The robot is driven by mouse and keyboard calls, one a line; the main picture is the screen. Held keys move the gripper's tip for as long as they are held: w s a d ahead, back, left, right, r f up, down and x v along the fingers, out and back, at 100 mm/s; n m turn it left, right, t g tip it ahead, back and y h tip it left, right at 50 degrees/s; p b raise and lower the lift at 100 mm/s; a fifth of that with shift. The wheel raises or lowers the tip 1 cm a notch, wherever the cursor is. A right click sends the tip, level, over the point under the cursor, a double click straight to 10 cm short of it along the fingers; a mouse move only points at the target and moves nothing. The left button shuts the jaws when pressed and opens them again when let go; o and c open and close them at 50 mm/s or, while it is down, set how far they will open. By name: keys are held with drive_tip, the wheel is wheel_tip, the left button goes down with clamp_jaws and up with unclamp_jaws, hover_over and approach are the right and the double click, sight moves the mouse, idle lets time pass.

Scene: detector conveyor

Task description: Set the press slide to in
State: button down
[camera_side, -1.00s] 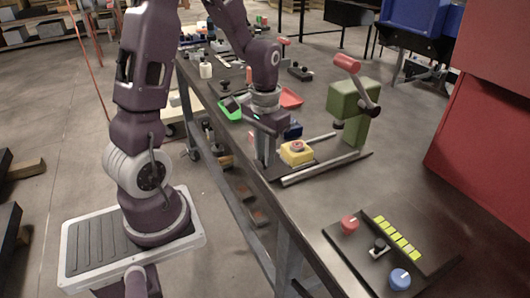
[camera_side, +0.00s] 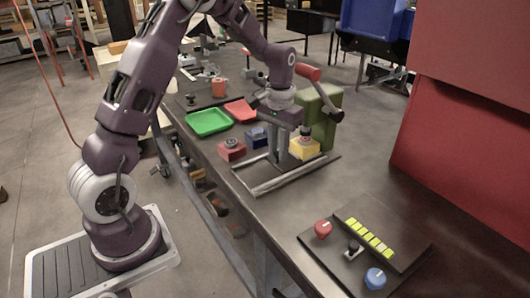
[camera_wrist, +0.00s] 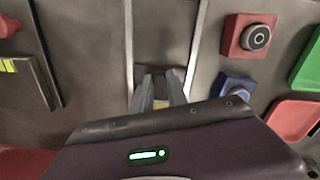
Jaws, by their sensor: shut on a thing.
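The press has a green body (camera_side: 320,118) with a red-handled lever (camera_side: 307,72). Two pale rails (camera_side: 285,180) run across the bench in front of it; they also show in the wrist view (camera_wrist: 129,35). A yellow block (camera_side: 304,149) with a grey knob sits by the rails close to the green body. My gripper (camera_side: 280,160) is low between the rails, just left of the yellow block. In the wrist view, its fingers (camera_wrist: 161,76) are close together around a small part. That part is mostly hidden; I cannot tell its shape.
A red block (camera_side: 231,149) and a blue block (camera_side: 257,138) stand behind the rails. A green tray (camera_side: 208,122) and a red tray (camera_side: 241,111) lie farther back. A control panel (camera_side: 345,243) with red and blue knobs lies nearer the camera. Bare bench separates the rails and panel.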

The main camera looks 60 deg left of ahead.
drive_tip(key=shift+w, duration=0.3)
drive_tip(key=c, duration=1.5)
unclamp_jaws()
drive_tip(key=shift+o, duration=1)
drive_tip(key=shift+s, duration=0.1)
wheel_tip(320, 180, up, 7)
drive_tip(key=shift+r, duration=0.1)
